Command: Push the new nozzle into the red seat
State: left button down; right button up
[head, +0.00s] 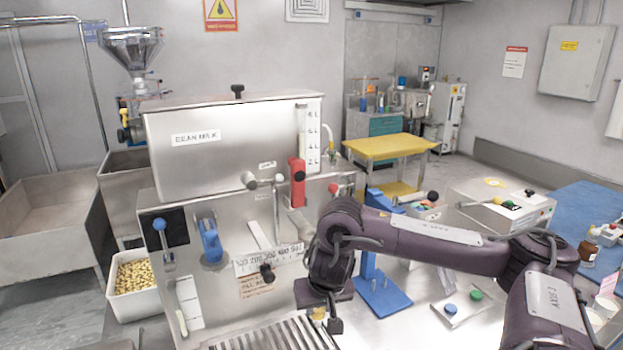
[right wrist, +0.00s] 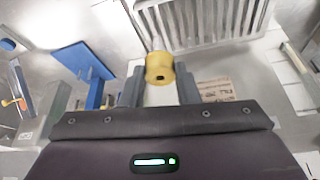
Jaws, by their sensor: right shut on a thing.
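My right gripper (head: 326,318) is low in front of the steel machine, beside the slatted drain tray. In the right wrist view, my right gripper (right wrist: 160,88) is shut on a short yellow nozzle (right wrist: 159,69) with a dark hole in its near end. A bit of the yellow nozzle (head: 318,313) shows in the head view beside the fingers. A red block (head: 297,183) with a dark round spot is on the machine's front. I cannot tell whether it is the red seat; no other clear seat shows. My left gripper is out of view.
The slatted drain tray (head: 262,338) lies at the machine's foot and also shows in the right wrist view (right wrist: 205,22). A blue stand (head: 383,297) is right of the gripper. A plate with blue and green buttons (head: 463,305) lies farther right. A bean bin (head: 134,287) is at left.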

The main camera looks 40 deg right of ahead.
jog(key=d+r+p, duration=0.5)
jog(key=d+r, duration=0.9)
jog(key=r, duration=0.1)
jog(key=w+a+r+n+y+p, duration=0.1)
jog(key=w+a+r+n+p, duration=0.1)
jog(key=w+a+r, duration=0.5)
notch_tip(320, 180, up, 2)
jog(key=shift+w+a+r+n+t, duration=0.2)
jog(key=shift+w+n+t, duration=0.1)
jog(key=shift+w+n, duration=0.65)
jog(key=shift+w+f, duration=0.1)
jog(key=shift+w, duration=0.05)
notch_tip(320, 180, down, 5)
jog(key=b, duration=0.4)
